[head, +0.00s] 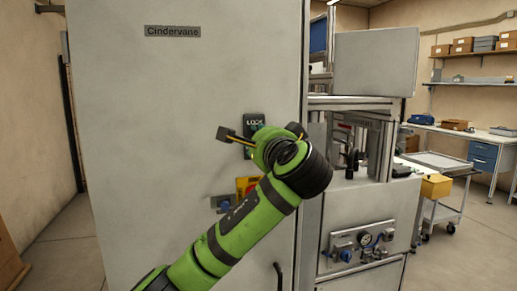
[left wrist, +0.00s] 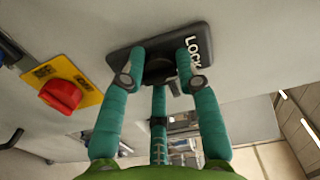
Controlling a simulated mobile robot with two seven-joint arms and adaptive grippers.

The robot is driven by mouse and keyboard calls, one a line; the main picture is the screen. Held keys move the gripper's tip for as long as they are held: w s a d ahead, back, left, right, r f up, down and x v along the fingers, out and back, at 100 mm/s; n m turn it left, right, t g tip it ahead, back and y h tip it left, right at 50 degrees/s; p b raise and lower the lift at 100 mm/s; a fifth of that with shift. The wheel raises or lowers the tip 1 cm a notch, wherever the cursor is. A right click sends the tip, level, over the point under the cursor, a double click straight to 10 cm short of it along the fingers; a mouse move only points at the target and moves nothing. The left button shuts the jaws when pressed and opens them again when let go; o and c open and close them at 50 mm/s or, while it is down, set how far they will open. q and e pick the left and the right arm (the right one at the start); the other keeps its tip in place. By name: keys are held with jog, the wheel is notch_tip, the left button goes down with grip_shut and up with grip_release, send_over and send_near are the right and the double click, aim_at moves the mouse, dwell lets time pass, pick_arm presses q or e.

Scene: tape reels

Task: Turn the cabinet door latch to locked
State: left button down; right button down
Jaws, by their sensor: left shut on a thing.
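The cabinet door (head: 185,100) is a tall pale grey panel, standing upright and looking shut. Its latch has a dark plate marked LOCK (head: 254,120), which also shows in the left wrist view (left wrist: 203,40). The dark latch knob (left wrist: 158,66) is partly hidden by my fingers. My left gripper (left wrist: 160,76) has its teal fingers closed around the knob, in front of the plate. In the head view my green wrist hides most of the fingers and the knob. I cannot tell which way the latch points. My right gripper is not in view.
Below the latch is a red rotary switch (left wrist: 60,96) on a yellow plate (head: 246,186). A blue-handled fitting (head: 222,203) is close by, lower left. A machine with a gauge panel (head: 360,246) stands right of the cabinet. A cart (head: 437,211) and workbench are further right.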

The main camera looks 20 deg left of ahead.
pick_arm(q)
jog(key=shift+r+n, duration=0.15)
jog(key=shift+n, duration=0.35)
jog(key=c, duration=0.9)
grip_release()
jog(key=v, duration=1.2)
jog(key=shift+w, duration=0.1)
